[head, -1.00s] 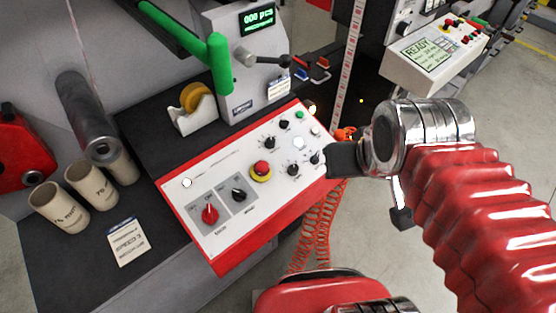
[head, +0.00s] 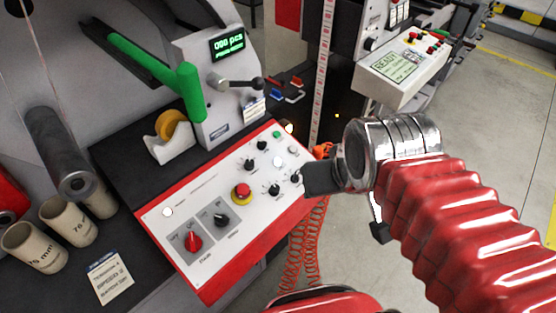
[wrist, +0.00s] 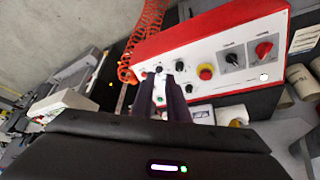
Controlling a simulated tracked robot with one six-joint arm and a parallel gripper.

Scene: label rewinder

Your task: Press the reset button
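The white control panel (head: 215,190) with a red border lies sloped on the machine. It carries a red mushroom button on a yellow ring (head: 241,192), a green button (head: 277,134), pale round buttons (head: 278,162), black knobs and a red rotary switch (head: 193,241). I cannot read which one is labelled reset. My gripper (head: 318,179) is at the panel's right edge in the head view, its fingers seen as one dark block. In the wrist view, my gripper's two dark fingers (wrist: 160,82) stand slightly apart, with panel and a green button (wrist: 160,100) showing between them. Nothing is held.
A green bar (head: 194,92) and a counter display (head: 227,44) stand behind the panel. A tape dispenser (head: 170,140) and cardboard cores (head: 35,247) are to the left. An orange coiled hose (head: 303,245) hangs at right. Another console (head: 400,72) stands beyond.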

